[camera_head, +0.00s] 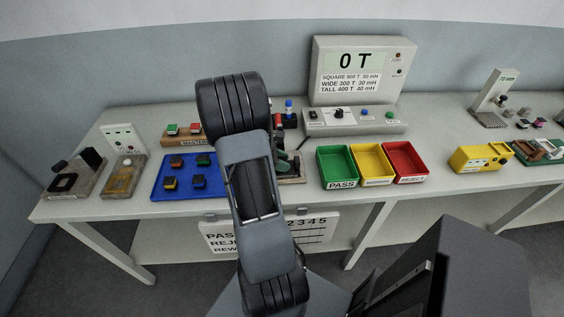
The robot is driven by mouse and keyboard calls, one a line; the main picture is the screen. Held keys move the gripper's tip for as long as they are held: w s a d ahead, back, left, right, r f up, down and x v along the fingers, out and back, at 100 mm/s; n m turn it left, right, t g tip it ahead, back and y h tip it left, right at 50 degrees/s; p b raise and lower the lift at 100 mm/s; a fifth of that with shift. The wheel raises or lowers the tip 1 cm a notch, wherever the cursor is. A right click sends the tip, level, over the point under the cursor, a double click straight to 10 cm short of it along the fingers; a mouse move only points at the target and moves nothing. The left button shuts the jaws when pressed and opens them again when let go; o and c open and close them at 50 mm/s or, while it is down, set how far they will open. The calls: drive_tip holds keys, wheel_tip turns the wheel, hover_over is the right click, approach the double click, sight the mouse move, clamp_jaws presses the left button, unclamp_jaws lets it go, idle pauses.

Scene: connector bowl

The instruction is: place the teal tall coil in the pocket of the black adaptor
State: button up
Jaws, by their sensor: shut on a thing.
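I cannot make out my gripper; my own arm runs up the middle of the view and covers the place where its end would be. A small dark green shape (283,166) shows just right of the arm, on or above a beige base (292,181). I cannot tell whether it is the teal tall coil or part of a fixture. I cannot identify the black adaptor for sure; black parts show beside the arm near the beige base, and a flat black square (62,183) lies on a grey fixture at the far left.
A blue tray (187,191) with several small blocks is left of the arm. Green (338,166), yellow (372,163) and red (405,161) bins stand to the right. A meter reading 0 T (356,68) is behind them. A yellow device (481,158) stands further right.

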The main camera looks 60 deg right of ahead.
drive_tip(key=o, duration=0.9)
drive_tip(key=shift+s+a+f, duration=0.1)
drive_tip(key=shift+a+f, duration=0.2)
drive_tip(key=shift+f, duration=0.45)
drive_tip(key=shift+w+r, duration=0.3)
drive_tip(key=shift+r, duration=0.1)
drive_tip(key=shift+o, duration=0.8)
drive_tip(key=v, duration=1.3)
drive_tip(key=shift+r, duration=0.6)
drive_tip(key=shift+w, duration=0.1)
drive_tip(key=s+a+r+m+t+y, duration=0.1)
drive_tip(key=a+m+t+y, duration=0.2)
drive_tip(key=a, duration=1)
drive_tip(key=s+a+r+m+t+y, duration=0.1)
drive_tip(key=a+m+t+y, duration=0.2)
drive_tip(key=a+t, duration=0.5)
drive_tip(key=a+m, duration=0.1)
drive_tip(key=a, duration=0.4)
drive_tip(key=shift+s+a+r+t, duration=0.15)
drive_tip(key=shift+s+r+t, duration=0.05)
drive_tip(key=shift+r+t, duration=0.2)
drive_tip(key=shift+a+r+t, duration=0.3)
drive_tip(key=shift+a+r, duration=0.2)
